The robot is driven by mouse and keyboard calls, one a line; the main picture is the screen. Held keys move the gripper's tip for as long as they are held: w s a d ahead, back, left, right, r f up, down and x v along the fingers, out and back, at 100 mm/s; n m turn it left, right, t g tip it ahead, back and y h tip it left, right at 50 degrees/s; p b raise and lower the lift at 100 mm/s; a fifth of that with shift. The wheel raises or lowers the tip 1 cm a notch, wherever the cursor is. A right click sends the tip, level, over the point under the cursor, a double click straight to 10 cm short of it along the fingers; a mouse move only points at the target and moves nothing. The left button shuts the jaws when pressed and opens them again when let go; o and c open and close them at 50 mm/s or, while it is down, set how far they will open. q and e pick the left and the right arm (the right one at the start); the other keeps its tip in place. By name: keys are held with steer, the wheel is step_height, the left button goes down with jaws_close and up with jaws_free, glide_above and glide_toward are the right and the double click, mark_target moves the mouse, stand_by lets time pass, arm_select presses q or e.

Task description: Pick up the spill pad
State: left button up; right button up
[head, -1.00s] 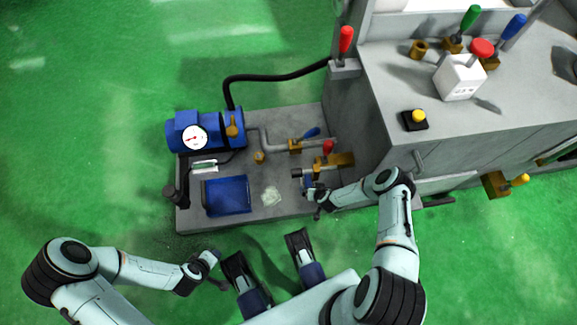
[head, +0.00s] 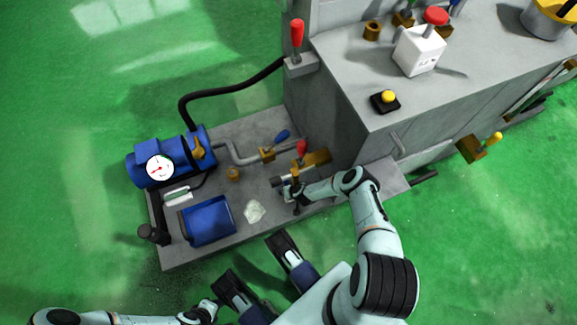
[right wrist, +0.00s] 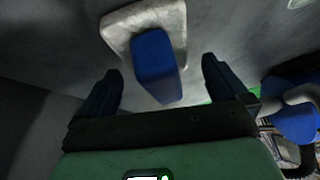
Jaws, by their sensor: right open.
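A small pale, crumpled-looking patch, which I take for the spill pad (head: 254,211), lies flat on the grey base plate between the blue tank and my right gripper. My right gripper (head: 294,198) is just right of it, low by the brass valve, and apart from it. In the right wrist view the two dark fingers (right wrist: 162,85) are spread with nothing clasped. A blue block (right wrist: 155,65) against a pale rounded plate (right wrist: 118,25) shows beyond and between them; I cannot tell what it is. My left gripper (head: 204,310) is at the bottom edge, too small to read.
The base plate (head: 185,255) carries a blue tank (head: 208,220), a blue pump with a gauge (head: 160,168), pipes and a brass valve with a red handle (head: 301,150). The grey machine body (head: 330,110) stands to the right. Green floor is open to the left.

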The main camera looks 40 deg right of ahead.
steer(key=shift+w+f, duration=0.1)
steer(key=c, duration=1.1)
steer(key=shift+c, duration=0.2)
